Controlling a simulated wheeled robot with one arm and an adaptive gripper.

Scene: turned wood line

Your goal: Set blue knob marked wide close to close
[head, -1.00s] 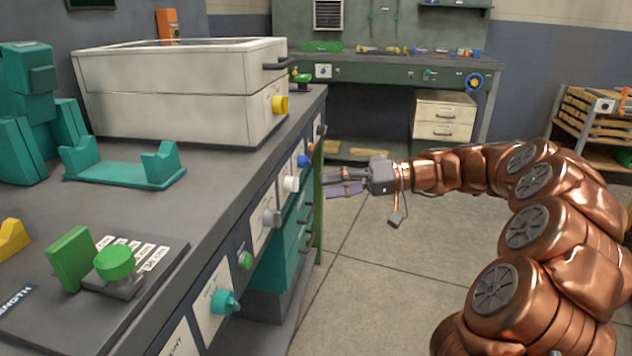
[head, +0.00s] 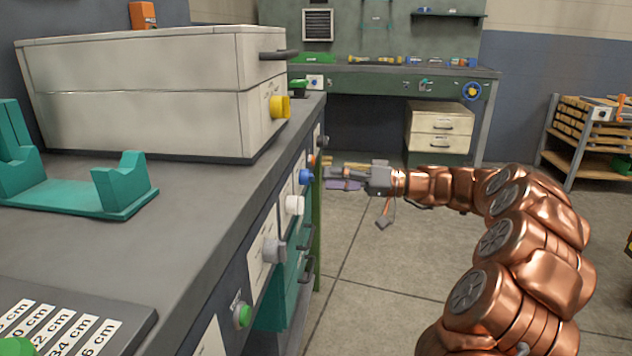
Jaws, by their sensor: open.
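A blue knob (head: 305,176) sits on the front panel of the near bench, between a white knob and an orange one. Its marking is too small to read, and I cannot tell its setting. My gripper (head: 332,178) is open and empty, just right of the blue knob in the picture. Its fingers point left toward the panel, and a gap seems to remain between fingertips and knob. A cable hangs below my gripper.
A white knob (head: 294,204), grey knob (head: 274,251) and green knob (head: 242,315) line the same panel. A white box with a yellow knob (head: 279,107) stands on the bench (head: 190,215).

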